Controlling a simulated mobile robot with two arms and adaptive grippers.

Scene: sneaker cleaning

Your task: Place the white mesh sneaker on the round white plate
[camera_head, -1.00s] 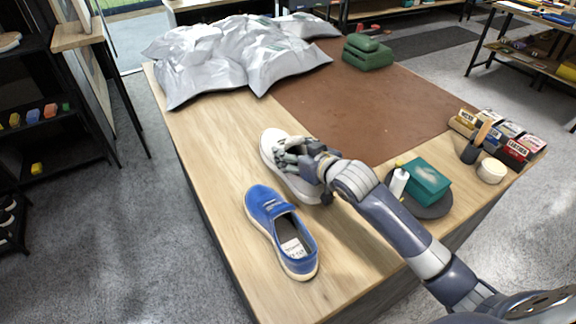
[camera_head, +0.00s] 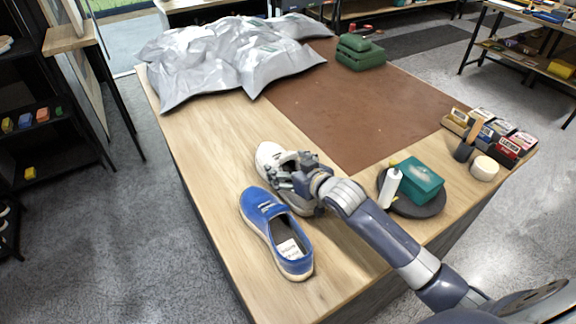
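The white mesh sneaker (camera_head: 267,156) lies on the wooden tabletop, behind and partly beside a blue slip-on shoe. My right gripper (camera_head: 286,180) is over its middle, with its fingers against or very near the upper. The fingers and wrist hide much of the sneaker, and I cannot tell whether they are closed on it. No round white plate shows. A dark grey round plate (camera_head: 429,209) stands to the right, behind my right forearm, and holds a teal box (camera_head: 420,180) and a white bottle (camera_head: 391,187). My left gripper is not in view.
The blue shoe (camera_head: 274,232) lies close in front of the sneaker. A small cream round container (camera_head: 484,169), a dark brush cup (camera_head: 464,150) and small boxes (camera_head: 508,147) stand at the right edge. Silver bags (camera_head: 215,60) cover the far left. The brown mat (camera_head: 345,110) is mostly clear.

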